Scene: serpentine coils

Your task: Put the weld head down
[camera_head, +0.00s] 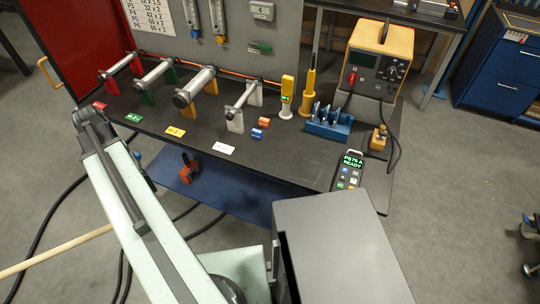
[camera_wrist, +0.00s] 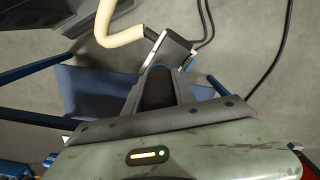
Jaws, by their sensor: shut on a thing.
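In the wrist view my gripper (camera_wrist: 160,72) is shut at the middle of the picture. A grey, block-like thing with a pale edge (camera_wrist: 172,48) sits at its tips. It looks like the weld head, though much of it is hidden by the dark fingers. The cream tube (camera_head: 55,246) shows there at the lower left, passing behind my arm.
The dark bench (camera_head: 295,158) carries several pipe pieces on coloured stands (camera_head: 195,88), a blue rack (camera_head: 328,126), an orange power unit (camera_head: 378,62) and a handset (camera_head: 348,170). A brass-coloured device (camera_head: 378,138) stands at its right. Black cables (camera_head: 48,222) lie on the floor.

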